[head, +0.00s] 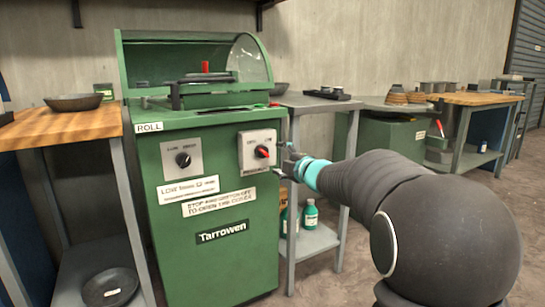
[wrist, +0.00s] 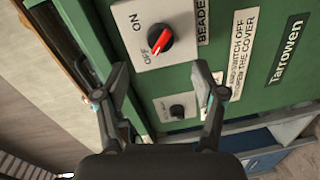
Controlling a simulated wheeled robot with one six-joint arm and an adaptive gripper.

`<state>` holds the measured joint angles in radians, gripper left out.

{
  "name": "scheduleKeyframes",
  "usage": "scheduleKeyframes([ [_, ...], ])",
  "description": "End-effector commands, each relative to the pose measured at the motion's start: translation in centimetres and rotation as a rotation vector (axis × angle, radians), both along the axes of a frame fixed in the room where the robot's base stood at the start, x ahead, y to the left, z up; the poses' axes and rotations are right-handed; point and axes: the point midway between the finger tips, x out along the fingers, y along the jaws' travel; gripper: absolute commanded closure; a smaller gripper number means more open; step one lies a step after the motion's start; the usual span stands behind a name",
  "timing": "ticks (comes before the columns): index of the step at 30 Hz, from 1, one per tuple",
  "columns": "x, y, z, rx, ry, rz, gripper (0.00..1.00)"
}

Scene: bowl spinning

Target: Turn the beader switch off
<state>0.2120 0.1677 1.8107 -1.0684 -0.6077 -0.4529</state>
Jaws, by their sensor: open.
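The beader switch is a red knob (head: 262,152) on a light plate marked OFF and ON, at the upper right of the green Tarrowen machine's front (head: 185,260). In the wrist view the red knob (wrist: 160,42) carries a white pointer line. My gripper (head: 287,160) is just right of the switch plate in the head view. In the wrist view my gripper (wrist: 160,75) is open and empty, its fingers spread wide. The knob lies ahead of the gap between them, apart from both.
A black knob (head: 183,159) sits on a second plate, left of the switch. A clear hood (head: 250,58) stands on the machine's top. A wooden bench (head: 60,128) with a dark bowl (head: 74,102) is at left; a grey side table (head: 310,102) stands close at right.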

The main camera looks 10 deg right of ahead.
Motion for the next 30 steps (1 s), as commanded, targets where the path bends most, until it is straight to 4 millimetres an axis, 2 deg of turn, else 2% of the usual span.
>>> scheduleKeyframes([
  [3, -1.5, -0.6, 0.2, 0.0, 0.0, -0.003, 0.31],
  [7, -2.4, -0.8, 0.2, 0.001, 0.0, -0.001, 0.31],
  [19, -2.6, -0.9, 0.2, 0.005, 0.002, 0.0, 0.31],
  [22, -2.4, -1.6, -0.3, 0.023, 0.03, -0.036, 0.31],
  [26, -2.2, -4.6, -2.6, 0.106, 0.128, -0.191, 0.31],
  [28, -2.8, -6.9, -5.4, 0.184, 0.218, -0.318, 0.31],
  [30, -4.4, -9.0, -7.7, 0.273, 0.306, -0.455, 0.31],
])
